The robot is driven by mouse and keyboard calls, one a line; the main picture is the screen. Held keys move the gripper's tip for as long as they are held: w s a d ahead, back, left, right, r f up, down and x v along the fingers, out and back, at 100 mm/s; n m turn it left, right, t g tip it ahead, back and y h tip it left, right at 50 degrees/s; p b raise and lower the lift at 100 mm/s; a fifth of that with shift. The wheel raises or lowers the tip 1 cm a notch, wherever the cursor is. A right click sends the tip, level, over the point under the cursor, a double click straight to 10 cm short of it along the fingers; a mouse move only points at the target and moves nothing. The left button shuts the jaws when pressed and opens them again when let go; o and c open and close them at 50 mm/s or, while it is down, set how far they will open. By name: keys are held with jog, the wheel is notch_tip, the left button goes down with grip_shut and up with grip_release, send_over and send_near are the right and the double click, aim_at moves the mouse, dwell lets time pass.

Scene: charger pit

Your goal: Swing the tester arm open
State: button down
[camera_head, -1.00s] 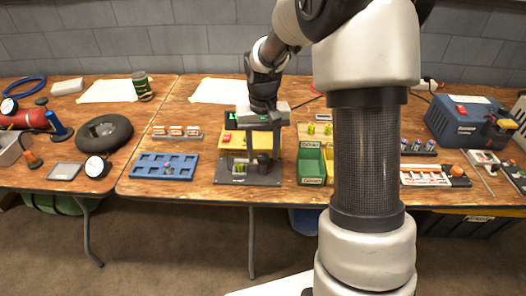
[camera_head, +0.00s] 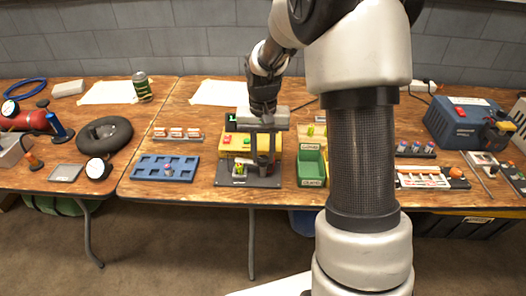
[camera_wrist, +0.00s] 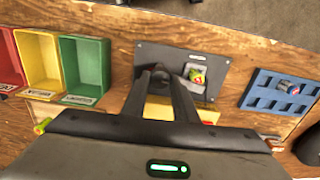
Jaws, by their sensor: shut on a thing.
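The tester is a yellow box (camera_head: 236,144) with red and green buttons on a dark base plate (camera_head: 227,179). The plate (camera_wrist: 151,58) also shows in the wrist view. My gripper (camera_head: 263,157) reaches down in front of the box. In the wrist view my gripper's (camera_wrist: 176,73) two dark fingers converge on a dark, rounded part of the tester arm (camera_wrist: 190,70) and are shut on it. A small green-labelled cell (camera_head: 239,170) sits in a cradle left of my fingers; the wrist view shows the cell (camera_wrist: 196,75) beside the fingertips. My fingers hide much of the tester arm.
A blue tray (camera_head: 150,167) holding a small cell stands left of the tester. A green bin (camera_head: 311,168) stands close on its right; the wrist view also shows a yellow bin (camera_wrist: 38,60) and a red bin (camera_wrist: 8,65). The table's front edge lies just before the plate.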

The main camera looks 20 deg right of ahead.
aim_at(264, 158)
jog(key=m+p, duration=0.1)
jog(key=m, duration=0.3)
jog(key=shift+r+p, duration=0.15)
jog(key=shift+p, duration=0.25)
jog(key=m+p, duration=0.1)
jog(key=m, duration=0.3)
jog(key=shift+p, duration=0.4)
jog(key=m+p, duration=0.2)
jog(key=m, duration=0.2)
jog(key=shift+m+p, duration=0.3)
jog(key=shift+p, duration=0.05)
jog(key=shift+m+p, duration=1)
jog(key=shift+m, duration=0.6)
jog(key=c, duration=1.4)
grip_release()
notch_tip(264, 158, up, 17)
jog(key=p, duration=0.3)
